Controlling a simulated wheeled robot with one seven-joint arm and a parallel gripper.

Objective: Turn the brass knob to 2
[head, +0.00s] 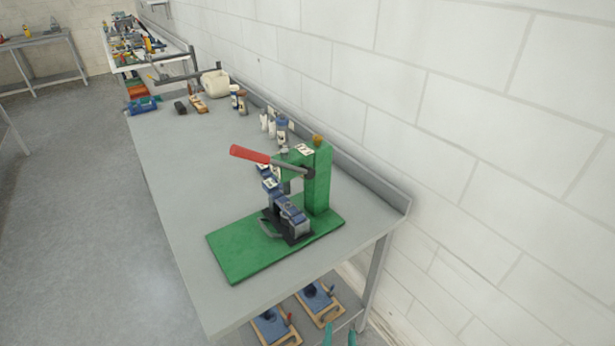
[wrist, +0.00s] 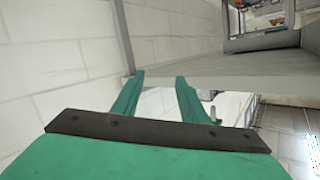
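The brass knob (head: 318,140) is a small gold-brown piece on top of the green press column (head: 318,180) in the head view. Its setting is too small to read. The press has a red-handled lever (head: 250,154) and a green base plate (head: 228,250) on the grey table. My gripper (head: 339,332) shows only as two teal fingertips at the bottom edge of the head view, below and in front of the press and apart from it. In the wrist view my gripper (wrist: 160,80) is open and empty. The knob is not visible there.
The grey table (head: 180,160) runs along a white block wall (head: 450,90). Several bottles (head: 268,122) stand behind the press. Blue devices on wooden boards (head: 318,300) sit on the lower shelf. A table leg (head: 374,270) stands near my gripper. Floor at left is clear.

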